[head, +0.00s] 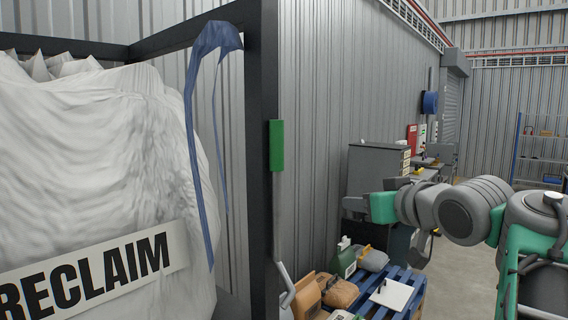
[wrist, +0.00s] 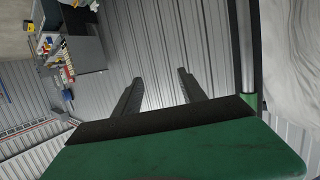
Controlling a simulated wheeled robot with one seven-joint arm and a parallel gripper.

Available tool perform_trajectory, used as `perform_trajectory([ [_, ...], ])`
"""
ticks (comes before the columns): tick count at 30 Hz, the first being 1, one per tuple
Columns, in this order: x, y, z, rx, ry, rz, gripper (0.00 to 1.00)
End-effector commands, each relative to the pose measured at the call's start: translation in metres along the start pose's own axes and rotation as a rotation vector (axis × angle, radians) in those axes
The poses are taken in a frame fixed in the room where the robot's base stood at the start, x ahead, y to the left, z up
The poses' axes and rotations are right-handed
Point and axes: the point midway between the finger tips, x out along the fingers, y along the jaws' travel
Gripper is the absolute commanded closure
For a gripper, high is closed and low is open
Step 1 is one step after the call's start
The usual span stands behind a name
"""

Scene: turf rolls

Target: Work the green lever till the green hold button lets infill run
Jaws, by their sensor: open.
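The green lever's grip (head: 277,146) is a flat upright green block on a thin grey rod, beside the black frame post in the middle of the head view. A green end on a grey rod, probably the same lever (wrist: 249,99), shows at the right of the wrist view. My gripper (head: 360,197) is to the right of the lever in the head view, apart from it. In the wrist view my gripper (wrist: 160,76) has its two dark fingers spread, with nothing between them. I cannot make out the green hold button in either view.
A white bulk bag labelled RECLAIM (head: 100,160) hangs in the black frame (head: 262,180) at left, with a blue strap (head: 195,130). A blue pallet (head: 405,285) with several sacks and containers stands low. A grey cabinet (head: 372,168) stands behind my gripper.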

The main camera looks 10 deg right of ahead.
Motion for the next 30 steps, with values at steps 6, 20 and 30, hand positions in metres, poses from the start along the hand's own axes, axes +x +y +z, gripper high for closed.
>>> perform_trajectory([
  [6, -0.042, -0.114, -0.086, -0.058, 0.249, -0.341, 0.51],
  [20, 0.01, -0.149, -0.111, -0.03, 0.27, -0.384, 0.51],
  [30, 0.023, -0.152, -0.111, -0.032, 0.27, -0.375, 0.51],
])
